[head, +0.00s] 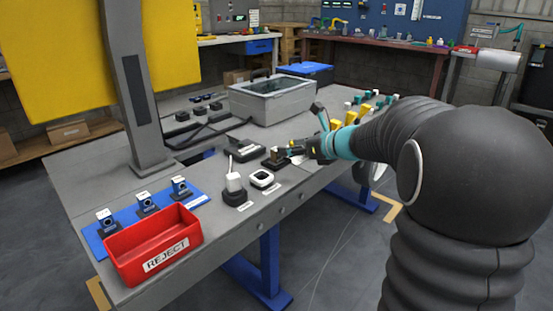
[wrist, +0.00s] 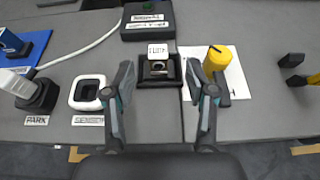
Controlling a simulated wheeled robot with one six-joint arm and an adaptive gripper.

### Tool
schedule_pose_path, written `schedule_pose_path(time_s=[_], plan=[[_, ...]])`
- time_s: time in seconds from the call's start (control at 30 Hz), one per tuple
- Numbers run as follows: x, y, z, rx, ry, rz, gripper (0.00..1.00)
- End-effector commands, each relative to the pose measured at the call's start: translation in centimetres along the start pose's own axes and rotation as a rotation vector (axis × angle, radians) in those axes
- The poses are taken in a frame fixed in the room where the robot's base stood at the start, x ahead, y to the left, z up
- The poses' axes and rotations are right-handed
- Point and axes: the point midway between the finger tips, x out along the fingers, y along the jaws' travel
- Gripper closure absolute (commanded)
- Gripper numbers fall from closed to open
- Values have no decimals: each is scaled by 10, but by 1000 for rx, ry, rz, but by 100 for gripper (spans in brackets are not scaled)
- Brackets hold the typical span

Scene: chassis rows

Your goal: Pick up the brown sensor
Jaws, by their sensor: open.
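In the wrist view the black holder (wrist: 158,82) lies between and beyond my fingertips. A small dark piece with a round centre (wrist: 158,67) sits in it, below a white label; its brown colour does not show clearly there. My gripper (wrist: 159,74) is open, one finger on each side of the holder, with nothing held. In the head view my gripper (head: 297,151) is just right of the block.
A white square ring (wrist: 87,92) labelled SENSOR and a PARK stand (wrist: 40,95) are to the left. A black box (wrist: 148,20) is behind. A red REJECT bin (head: 152,246) stands at the bench's near end.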

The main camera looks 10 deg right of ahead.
Motion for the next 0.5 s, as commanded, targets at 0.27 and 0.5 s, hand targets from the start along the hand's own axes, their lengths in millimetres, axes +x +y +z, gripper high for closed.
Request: schedule_pose_path(time_s=[0.27, 0.5], plan=[[17, 1, 0, -2, 1, 2, 44], [44, 3, -2, -3, 2, 4, 44]])
